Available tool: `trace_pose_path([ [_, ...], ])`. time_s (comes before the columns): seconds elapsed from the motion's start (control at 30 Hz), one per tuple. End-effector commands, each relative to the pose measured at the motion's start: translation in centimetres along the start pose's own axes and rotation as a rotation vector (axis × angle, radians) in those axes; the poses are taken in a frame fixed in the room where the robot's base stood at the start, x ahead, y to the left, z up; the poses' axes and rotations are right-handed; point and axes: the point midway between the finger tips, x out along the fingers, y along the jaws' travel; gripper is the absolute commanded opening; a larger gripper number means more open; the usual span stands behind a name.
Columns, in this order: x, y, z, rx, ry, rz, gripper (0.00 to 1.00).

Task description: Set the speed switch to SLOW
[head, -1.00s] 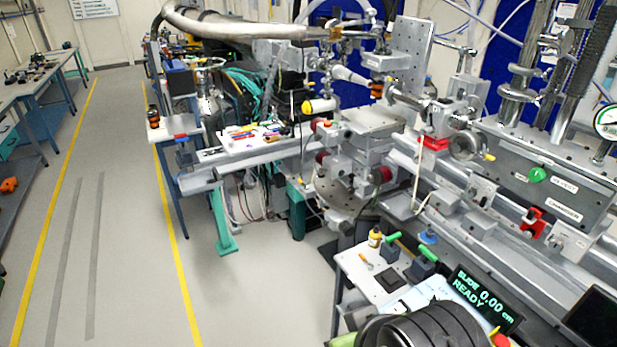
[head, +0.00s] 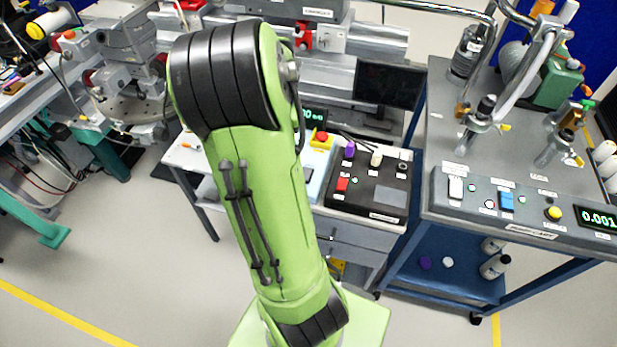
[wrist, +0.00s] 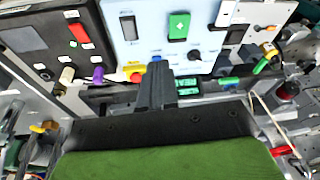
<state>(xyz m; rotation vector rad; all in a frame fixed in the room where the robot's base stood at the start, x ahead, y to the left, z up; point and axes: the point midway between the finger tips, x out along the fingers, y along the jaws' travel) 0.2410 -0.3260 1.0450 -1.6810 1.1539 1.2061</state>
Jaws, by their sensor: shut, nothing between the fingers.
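I cannot tell for sure which control is the speed switch, as the small labels are not readable. In the head view my arm hides the gripper and most of this panel.
A black control box (head: 365,190) with a red rocker, purple knob and beige knob stands beside the panel; it also shows in the wrist view (wrist: 38,40). A grey cart (head: 520,150) with blue and white switches stands at right. Floor at lower left is clear.

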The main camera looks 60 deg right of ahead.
Motion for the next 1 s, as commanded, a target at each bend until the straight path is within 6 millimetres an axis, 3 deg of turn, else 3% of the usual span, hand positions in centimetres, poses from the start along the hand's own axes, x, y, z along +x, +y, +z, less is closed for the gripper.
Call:
trace_pose_path([
  [0.03,2.0,2.0,-1.0,0.052,0.004,0.044,0.00],
  [0.2,4.2,5.3,-2.7,0.131,0.020,0.109,0.00],
  [0.6,4.8,5.5,-2.8,0.134,0.018,0.114,0.00],
  [1.0,13.1,6.5,-2.7,0.134,0.016,0.115,0.00],
])
